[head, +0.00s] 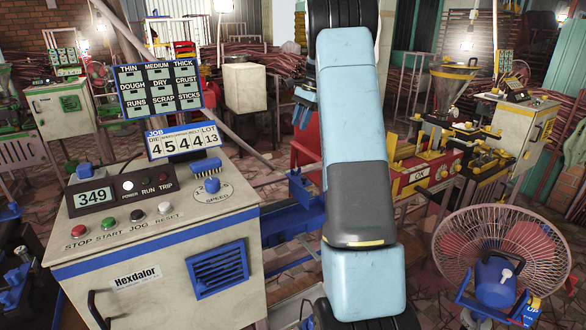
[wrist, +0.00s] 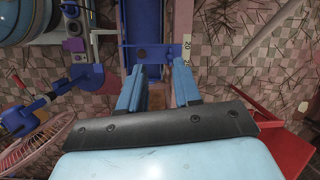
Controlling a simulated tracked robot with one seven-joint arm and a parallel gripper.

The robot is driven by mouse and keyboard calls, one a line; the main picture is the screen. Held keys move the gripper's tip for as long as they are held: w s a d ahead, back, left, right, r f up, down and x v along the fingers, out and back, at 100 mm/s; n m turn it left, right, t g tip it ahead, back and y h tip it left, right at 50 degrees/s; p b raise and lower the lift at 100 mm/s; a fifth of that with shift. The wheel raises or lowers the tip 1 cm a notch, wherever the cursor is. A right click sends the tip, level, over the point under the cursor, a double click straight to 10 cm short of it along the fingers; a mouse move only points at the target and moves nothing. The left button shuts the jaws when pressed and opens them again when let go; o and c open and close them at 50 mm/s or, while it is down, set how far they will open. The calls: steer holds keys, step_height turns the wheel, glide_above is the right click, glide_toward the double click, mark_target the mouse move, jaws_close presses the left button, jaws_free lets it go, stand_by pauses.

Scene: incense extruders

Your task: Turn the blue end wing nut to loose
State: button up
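My gripper (head: 302,116) points down in the head view, left of my pale blue arm. In the wrist view its two blue fingers (wrist: 157,72) stand apart with nothing between them. Beyond the fingertips is a blue frame (wrist: 155,28), with a small dark round spot on it. My arm hides much of this blue frame (head: 290,255) in the head view. I cannot surely pick out the blue end wing nut in either view. Blue fittings (wrist: 85,78) show left of the fingers, apart from them.
A control cabinet (head: 165,262) with buttons and a blue speed knob stands at left. A caged fan (head: 500,235) stands at front right. A red and yellow machine (head: 425,170) is behind it. In the wrist view a red stand (wrist: 280,145) lies at right, over tiled floor.

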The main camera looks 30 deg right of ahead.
steer(key=w+d+f+m, duration=0.2)
steer(key=w+d+f, duration=0.25)
steer(key=f, duration=0.25)
glide_toward(296, 171)
steer(key=shift+g+y, duration=0.3)
steer(key=shift+y, duration=0.1)
steer(key=x, duration=0.5)
steer(key=w+x, duration=0.1)
steer(key=x, duration=0.1)
steer(key=shift+d+f, duration=0.1)
steer(key=shift+f, duration=0.35)
jaws_close()
